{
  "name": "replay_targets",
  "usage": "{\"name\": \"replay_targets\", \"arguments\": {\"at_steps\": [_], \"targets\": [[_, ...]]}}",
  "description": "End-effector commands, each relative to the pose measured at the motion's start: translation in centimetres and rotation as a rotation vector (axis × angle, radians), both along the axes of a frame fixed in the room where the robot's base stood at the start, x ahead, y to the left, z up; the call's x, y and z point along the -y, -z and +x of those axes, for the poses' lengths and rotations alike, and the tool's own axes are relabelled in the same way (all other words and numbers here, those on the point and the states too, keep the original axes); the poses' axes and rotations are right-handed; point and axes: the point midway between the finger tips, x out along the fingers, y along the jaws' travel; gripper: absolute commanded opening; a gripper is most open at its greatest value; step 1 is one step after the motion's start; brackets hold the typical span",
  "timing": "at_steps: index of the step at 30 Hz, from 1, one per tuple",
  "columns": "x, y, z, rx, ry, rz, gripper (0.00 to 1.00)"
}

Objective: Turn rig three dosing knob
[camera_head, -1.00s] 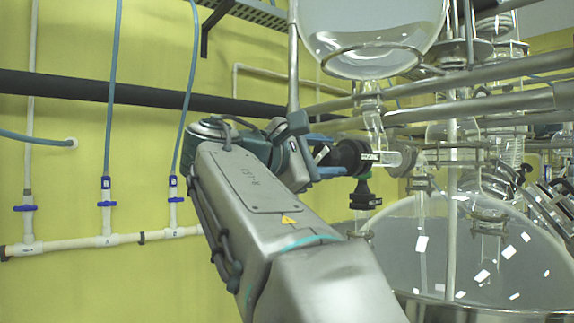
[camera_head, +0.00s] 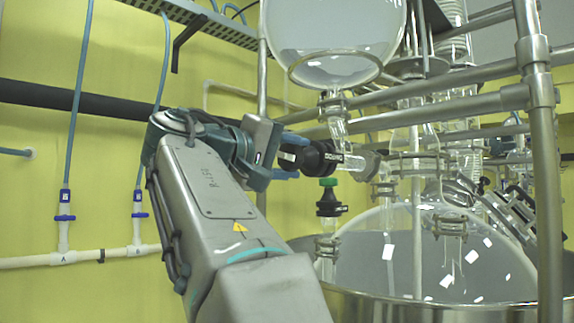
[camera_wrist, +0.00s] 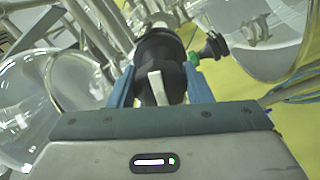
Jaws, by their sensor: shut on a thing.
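The dosing knob (camera_head: 312,158) is a black fitting on the side of a glass tube below the round glass vessel (camera_head: 333,40). It carries white lettering too small to read, and no rig number is legible. My gripper (camera_head: 292,157) reaches it from the left, with its blue fingers on either side. In the wrist view the knob (camera_wrist: 158,50) sits between the two blue fingers of my gripper (camera_wrist: 160,75), which is shut on it. A pale bar shows on the knob's near face. The far side of the knob is hidden.
A second black fitting with a green cap (camera_head: 329,200) sits just below. A steel post (camera_head: 545,190) stands at the right, with horizontal rails (camera_head: 450,108) running from it. A large glass-and-metal vessel (camera_head: 440,290) fills the lower right. Pipes with blue valves (camera_head: 64,217) line the yellow wall.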

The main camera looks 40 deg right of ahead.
Motion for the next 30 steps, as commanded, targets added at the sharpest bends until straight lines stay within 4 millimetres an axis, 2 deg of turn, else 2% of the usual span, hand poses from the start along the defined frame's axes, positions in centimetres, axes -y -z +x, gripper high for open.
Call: {"name": "replay_targets", "arguments": {"at_steps": [30], "targets": [[-0.04,0.52,0.33,0.961,0.002,0.079,0.22]]}}
